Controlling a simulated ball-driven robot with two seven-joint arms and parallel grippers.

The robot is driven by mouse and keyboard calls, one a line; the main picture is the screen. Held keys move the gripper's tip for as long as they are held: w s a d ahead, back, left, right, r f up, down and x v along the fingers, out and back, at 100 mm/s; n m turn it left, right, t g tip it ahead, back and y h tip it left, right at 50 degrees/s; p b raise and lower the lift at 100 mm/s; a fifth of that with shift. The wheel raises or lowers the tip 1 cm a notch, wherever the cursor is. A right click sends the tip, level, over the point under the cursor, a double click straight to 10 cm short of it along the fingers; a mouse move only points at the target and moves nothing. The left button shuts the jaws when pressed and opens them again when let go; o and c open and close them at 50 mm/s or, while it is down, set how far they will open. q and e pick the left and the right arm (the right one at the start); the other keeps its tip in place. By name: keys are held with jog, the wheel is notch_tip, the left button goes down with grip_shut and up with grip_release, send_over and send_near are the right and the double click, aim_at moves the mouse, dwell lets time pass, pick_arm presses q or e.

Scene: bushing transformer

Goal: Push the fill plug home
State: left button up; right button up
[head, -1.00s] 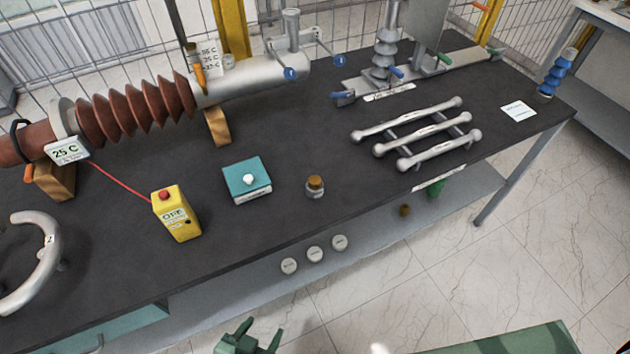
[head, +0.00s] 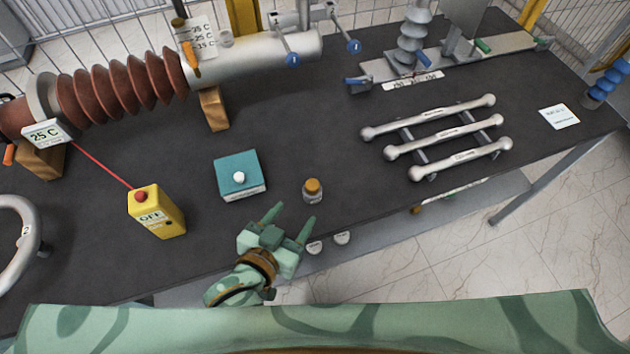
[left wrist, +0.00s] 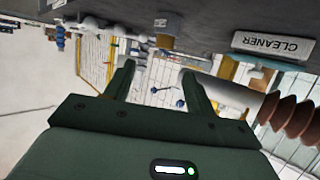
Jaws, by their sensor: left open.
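The bushing lies along the back left of the dark table, with brown sheds (head: 120,88) and a silver barrel (head: 255,65). A small pale round fitting (head: 225,39) sits on the barrel beside a white tag; I cannot tell whether it is the fill plug or how deep it sits. My left gripper (head: 291,219) is open and empty at the table's front edge, just in front of a small jar with an orange-brown cap (head: 313,188), well away from the bushing. The left wrist view shows its open fingers (left wrist: 158,72) and the silver barrel (left wrist: 222,92) beyond, upside down. My right gripper is not in view.
A teal cleaner box (head: 238,170) and a yellow switch box (head: 156,211) stand left of my gripper. A rack of silver bars (head: 445,140) lies to the right. An orange-handled tool (head: 190,58) stands by the barrel. The table between jar and barrel is clear.

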aim_at(312, 185)
pick_arm(q)
jog(key=b+x, duration=0.1)
jog(key=x, duration=0.5)
jog(key=shift+w+d+f, duration=0.2)
jog(key=shift+w, duration=0.3)
jog(key=x, duration=0.1)
jog(key=b+x, duration=0.1)
jog(key=x, duration=0.3)
jog(key=shift+w+a+b, duration=0.1)
jog(key=shift+a+b, duration=0.15)
jog(key=shift+b, duration=0.05)
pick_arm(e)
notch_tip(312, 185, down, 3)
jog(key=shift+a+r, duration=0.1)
pick_arm(q)
jog(key=c, duration=1.1)
jog(key=shift+c, duration=0.2)
jog(key=shift+r, duration=0.1)
